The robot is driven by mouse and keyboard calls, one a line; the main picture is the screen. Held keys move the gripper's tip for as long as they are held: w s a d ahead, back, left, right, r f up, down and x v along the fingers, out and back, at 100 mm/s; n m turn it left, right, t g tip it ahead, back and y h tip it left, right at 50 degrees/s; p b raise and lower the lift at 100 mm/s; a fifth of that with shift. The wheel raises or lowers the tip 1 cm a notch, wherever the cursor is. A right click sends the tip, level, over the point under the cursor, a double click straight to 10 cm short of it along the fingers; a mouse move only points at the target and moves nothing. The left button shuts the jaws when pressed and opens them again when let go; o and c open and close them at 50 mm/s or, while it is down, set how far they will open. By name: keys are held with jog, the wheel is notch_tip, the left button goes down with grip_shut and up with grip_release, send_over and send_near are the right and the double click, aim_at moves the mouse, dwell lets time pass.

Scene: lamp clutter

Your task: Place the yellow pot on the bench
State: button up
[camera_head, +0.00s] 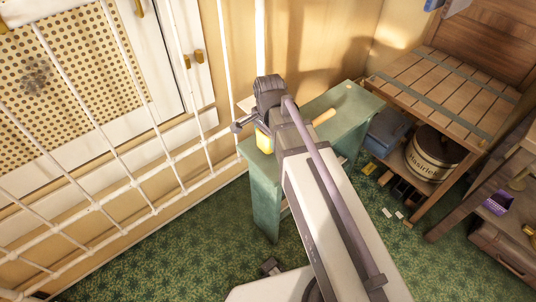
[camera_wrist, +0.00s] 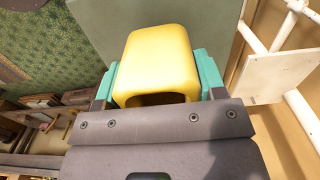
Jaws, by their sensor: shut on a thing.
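The yellow pot (camera_wrist: 158,58) sits between the two teal fingertips of my gripper (camera_wrist: 158,85) in the wrist view, and the gripper is shut on it. In the head view the yellow pot (camera_head: 264,141) shows just under my gripper (camera_head: 252,128), partly hidden by the wrist. The green bench (camera_head: 345,104) is below and behind the pot. Its top also shows behind the pot in the wrist view (camera_wrist: 100,22). I cannot tell whether the pot touches the bench top.
A wooden rod-like thing (camera_head: 324,117) lies on the bench. A white rail frame (camera_head: 229,75) stands close on the left. To the right are a slatted wooden table (camera_head: 450,85), a blue bin (camera_head: 389,132) and a round drum (camera_head: 432,155). Green patterned carpet (camera_head: 190,250) lies open in front.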

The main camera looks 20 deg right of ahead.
notch_tip(320, 180, down, 4)
jog(key=b, duration=0.3)
jog(key=shift+b, duration=0.4)
jog(key=shift+r, duration=0.25)
jog(key=shift+f, duration=0.15)
jog(key=o, duration=1.1)
jog(key=shift+o, duration=0.2)
notch_tip(320, 180, up, 13)
jog(key=p, duration=1.3)
jog(key=n, duration=1.3)
send_near(269, 145)
jog(key=s, duration=0.1)
jog(key=s+f, duration=0.1)
jog(key=s, duration=0.3)
jog(key=shift+d+f, duration=0.35)
jog(key=shift+d, duration=0.05)
